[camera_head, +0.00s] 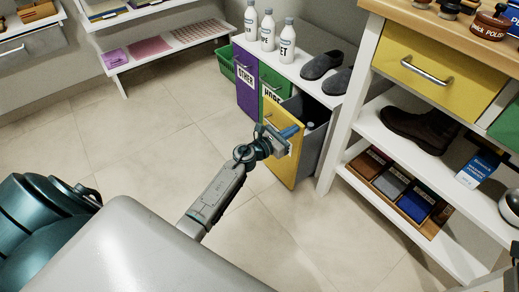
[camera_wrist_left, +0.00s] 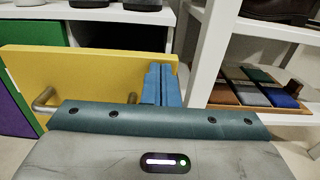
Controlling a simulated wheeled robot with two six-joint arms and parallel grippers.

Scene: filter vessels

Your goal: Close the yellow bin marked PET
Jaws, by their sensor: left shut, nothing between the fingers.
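The yellow bin (camera_head: 282,160) is pulled out of the white unit, with its dark inside showing behind the front panel. Its marking is hidden behind my arm in the head view. My left gripper (camera_head: 291,130) is at the upper part of the yellow front, fingers together and empty. In the left wrist view the closed blue fingers (camera_wrist_left: 161,84) lie in front of the right part of the yellow panel (camera_wrist_left: 90,65). The bin's metal handle (camera_wrist_left: 42,100) shows left of the fingers, partly hidden by the gripper body. Whether the fingers touch the panel I cannot tell.
A purple bin (camera_head: 245,82) marked OTHER and a green bin (camera_head: 270,100) stand left of the yellow one. Bottles (camera_head: 287,42) and dark slippers (camera_head: 322,65) rest on the unit's top. A white shelf (camera_head: 349,100) stands close on the right. The floor in front is clear.

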